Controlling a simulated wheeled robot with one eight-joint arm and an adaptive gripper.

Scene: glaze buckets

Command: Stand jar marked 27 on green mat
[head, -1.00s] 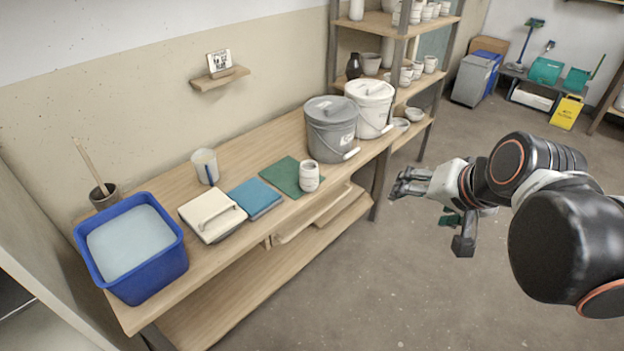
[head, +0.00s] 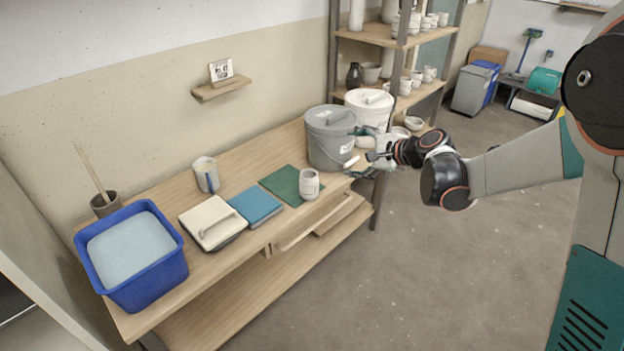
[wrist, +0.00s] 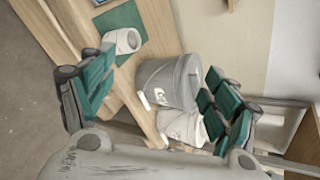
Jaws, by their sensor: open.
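A small whitish jar (head: 309,186) stands upright at the right front edge of the green mat (head: 281,187). I cannot tell whether its base is on the mat or just beside it, and no number is legible. In the wrist view the jar (wrist: 121,41) overlaps the edge of the mat (wrist: 119,18). My gripper (head: 369,164) is to the right of the jar, in front of the buckets, and apart from the jar. In the wrist view its fingers (wrist: 158,95) are spread wide, with nothing held between them.
A grey lidded bucket (head: 331,140) and a white lidded bucket (head: 369,105) stand right of the mat, close to my gripper. Left are a blue book-like slab (head: 255,203), a cream handled box (head: 212,222), a pale cup (head: 206,175) and a blue tub (head: 139,274). Shelves stand behind.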

